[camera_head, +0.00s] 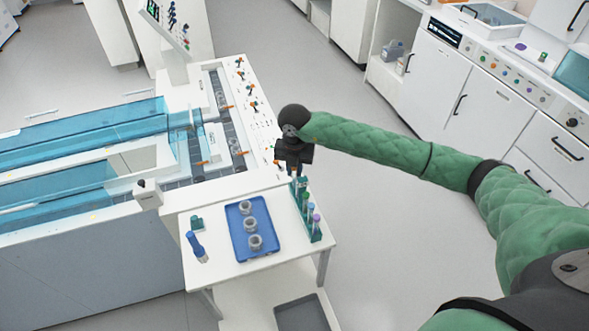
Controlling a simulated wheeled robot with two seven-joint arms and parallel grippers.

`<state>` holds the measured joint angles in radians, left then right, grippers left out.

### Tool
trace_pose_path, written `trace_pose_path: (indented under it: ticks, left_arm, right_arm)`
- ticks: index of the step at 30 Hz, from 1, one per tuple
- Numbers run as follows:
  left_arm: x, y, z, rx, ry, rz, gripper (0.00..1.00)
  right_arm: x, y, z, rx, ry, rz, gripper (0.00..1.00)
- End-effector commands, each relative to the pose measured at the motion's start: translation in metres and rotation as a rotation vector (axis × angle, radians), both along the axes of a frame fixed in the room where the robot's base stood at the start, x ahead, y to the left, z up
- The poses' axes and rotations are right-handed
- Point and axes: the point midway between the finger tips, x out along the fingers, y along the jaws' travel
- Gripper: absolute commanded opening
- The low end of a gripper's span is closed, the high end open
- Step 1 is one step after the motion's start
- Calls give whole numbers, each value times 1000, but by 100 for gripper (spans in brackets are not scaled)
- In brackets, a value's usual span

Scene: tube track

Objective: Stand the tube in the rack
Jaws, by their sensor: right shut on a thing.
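The green rack (316,238) stands along the right edge of the small white table, with several tubes upright in it. A purple-capped tube (316,219) is at its near end, and a blue-capped tube (311,207) is just behind it. My right gripper (296,176) points down over the rack's far end. It is shut on a tube there, which the dark gripper mostly hides. I cannot tell whether that tube is fully seated in the rack. My left gripper is not in view.
A blue tray (237,241) with three grey cups lies mid-table. A blue bottle-like object (194,243) and a small green block (196,223) are at its left. A large machine with clear blue covers (80,128) adjoins the table's far side. Open floor lies to the right.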

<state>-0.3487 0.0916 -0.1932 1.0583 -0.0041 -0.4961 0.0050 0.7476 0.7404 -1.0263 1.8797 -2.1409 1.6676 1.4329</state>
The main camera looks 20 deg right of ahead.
Motion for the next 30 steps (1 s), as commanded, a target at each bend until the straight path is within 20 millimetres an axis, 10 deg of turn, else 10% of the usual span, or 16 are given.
trace_pose_path:
  ticks: [8, 9, 12, 30]
  left_arm:
    - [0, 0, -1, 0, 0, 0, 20]
    - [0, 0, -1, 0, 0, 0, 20]
    - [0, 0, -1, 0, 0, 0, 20]
    - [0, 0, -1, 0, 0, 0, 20]
  right_arm:
    - [0, 0, -1, 0, 0, 0, 2]
    - [0, 0, -1, 0, 0, 0, 25]
    - [0, 0, 0, 0, 0, 0, 43]
    - [0, 0, 0, 0, 0, 0, 43]
